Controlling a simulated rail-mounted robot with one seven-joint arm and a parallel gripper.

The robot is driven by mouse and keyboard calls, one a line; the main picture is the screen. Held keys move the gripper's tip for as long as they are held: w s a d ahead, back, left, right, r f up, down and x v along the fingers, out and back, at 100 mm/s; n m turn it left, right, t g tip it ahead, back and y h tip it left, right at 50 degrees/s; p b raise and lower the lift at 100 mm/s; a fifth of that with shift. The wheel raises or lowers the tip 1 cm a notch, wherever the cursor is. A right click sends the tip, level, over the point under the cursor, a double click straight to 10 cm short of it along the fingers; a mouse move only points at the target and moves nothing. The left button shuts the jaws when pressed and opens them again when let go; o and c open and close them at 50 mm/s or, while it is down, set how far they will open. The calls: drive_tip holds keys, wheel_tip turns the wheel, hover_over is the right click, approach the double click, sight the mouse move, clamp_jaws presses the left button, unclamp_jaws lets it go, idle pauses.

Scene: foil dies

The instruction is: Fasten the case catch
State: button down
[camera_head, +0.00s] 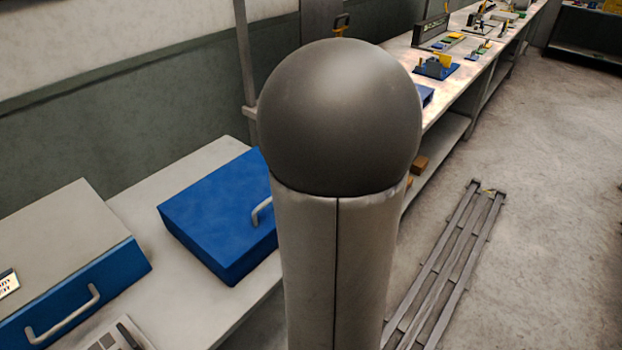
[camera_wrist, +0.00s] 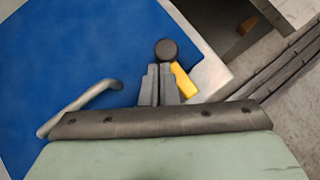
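A blue case (camera_head: 225,215) with a pale bar handle (camera_head: 262,211) lies closed or nearly closed on the bench in the head view. My arm hides its right part. In the wrist view the blue case (camera_wrist: 70,60) fills the left, with its handle (camera_wrist: 85,105) beside my gripper (camera_wrist: 159,68). A dark round knob (camera_wrist: 166,49) is right at the fingertips, and a yellow piece (camera_wrist: 184,82) is beside the right finger. These may be parts of the catch. The fingers are close together; whether they hold the knob or its stem is unclear.
A grey and blue box (camera_head: 75,265) with a handle stands left on the pale bench (camera_head: 200,312). A long workbench (camera_head: 470,75) with several small fixtures runs to the back right. A metal frame (camera_head: 450,265) lies on the floor. Bench space shows between the boxes.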

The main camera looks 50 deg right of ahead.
drive_tip(key=shift+a, duration=0.1)
idle(0.3)
drive_tip(key=s+a+r+p, duration=0.4)
drive_tip(key=s+a+r, duration=0.2)
drive_tip(key=s+r, duration=0.1)
drive_tip(key=shift+s+a+r+p, duration=0.25)
drive_tip(key=shift+s+a+p, duration=0.15)
drive_tip(key=shift+s, duration=0.25)
